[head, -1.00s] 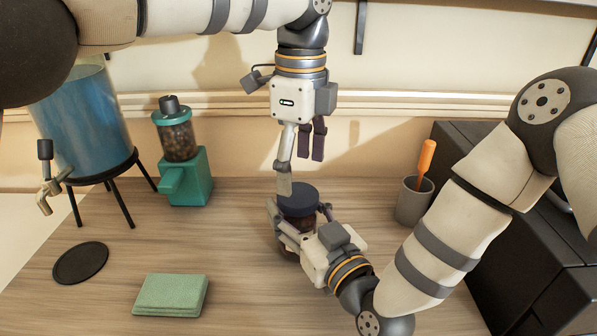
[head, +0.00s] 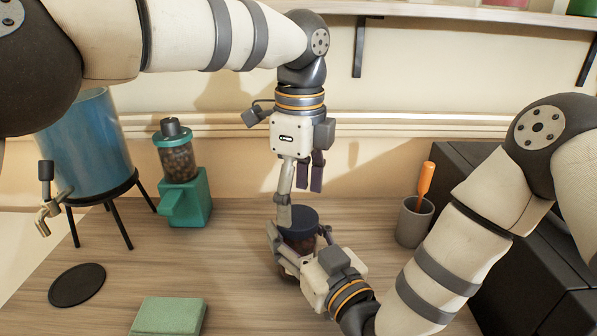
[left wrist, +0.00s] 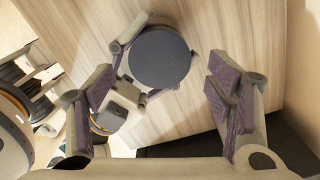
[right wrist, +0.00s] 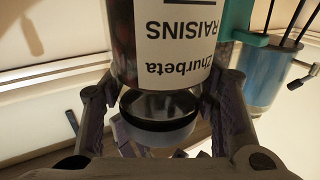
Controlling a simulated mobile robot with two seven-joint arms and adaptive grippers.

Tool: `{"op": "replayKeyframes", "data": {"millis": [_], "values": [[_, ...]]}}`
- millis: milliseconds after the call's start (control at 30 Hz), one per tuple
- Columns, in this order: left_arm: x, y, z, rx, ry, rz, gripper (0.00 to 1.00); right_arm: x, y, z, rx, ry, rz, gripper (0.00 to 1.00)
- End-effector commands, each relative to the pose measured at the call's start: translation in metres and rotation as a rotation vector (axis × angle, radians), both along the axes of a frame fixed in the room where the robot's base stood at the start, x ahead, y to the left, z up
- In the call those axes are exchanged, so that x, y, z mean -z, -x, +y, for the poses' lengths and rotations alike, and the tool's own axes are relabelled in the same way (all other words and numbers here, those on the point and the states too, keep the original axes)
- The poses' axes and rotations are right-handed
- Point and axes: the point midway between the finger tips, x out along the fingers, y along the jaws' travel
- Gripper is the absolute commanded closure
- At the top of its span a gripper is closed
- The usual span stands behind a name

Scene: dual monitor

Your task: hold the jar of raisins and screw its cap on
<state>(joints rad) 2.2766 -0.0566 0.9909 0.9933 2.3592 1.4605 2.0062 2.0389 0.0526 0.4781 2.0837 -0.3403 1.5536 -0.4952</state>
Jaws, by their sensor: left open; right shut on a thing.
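The raisin jar (head: 300,243), dark glass with a white label, is held low over the table by my right gripper (head: 298,250), whose fingers close around its sides. Its label shows upside down in the right wrist view (right wrist: 178,40). The dark blue cap (head: 297,222) sits at the jar's top. It shows as a round disc in the left wrist view (left wrist: 160,57). I cannot tell how tightly it is seated. My left gripper (head: 300,200) points down above the cap, open, its fingers spread wider than the disc. Contact with the cap is unclear.
A teal dispenser (head: 183,180) and a blue water tank (head: 88,140) stand at the left. A black coaster (head: 77,285) and green cloth (head: 168,316) lie in front. A grey cup (head: 414,222) with an orange-handled tool and a black box (head: 530,240) are right.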

Motion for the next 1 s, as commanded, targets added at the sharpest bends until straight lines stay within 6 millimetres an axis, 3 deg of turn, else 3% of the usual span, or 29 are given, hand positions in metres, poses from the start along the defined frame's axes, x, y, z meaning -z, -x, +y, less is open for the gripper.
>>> {"op": "replayKeyframes", "data": {"millis": [200,567,700,800,833,900,1000], "values": [[0.026,0.001,0.000,-0.001,0.000,0.000,0.26,-0.001,0.000,0.000,0.000,-0.001,-0.002,1.00],[0.031,0.001,0.000,-0.001,0.000,-0.001,0.26,-0.001,0.000,0.000,0.000,-0.001,-0.003,1.00],[0.030,0.000,0.000,-0.001,0.000,-0.001,0.58,-0.001,0.000,0.000,0.000,-0.001,-0.003,1.00],[0.030,0.000,0.000,-0.001,0.000,-0.001,0.76,-0.001,0.000,0.000,0.000,-0.001,-0.003,1.00],[0.030,0.000,0.000,-0.001,0.000,-0.001,0.41,-0.001,0.000,0.000,0.000,-0.001,-0.003,1.00],[0.030,0.000,0.000,-0.001,0.000,-0.001,0.25,-0.001,0.000,0.000,0.000,-0.001,-0.003,1.00],[0.030,0.000,0.000,-0.001,0.000,-0.001,0.23,-0.001,0.000,0.000,0.000,-0.001,-0.003,1.00]]}}
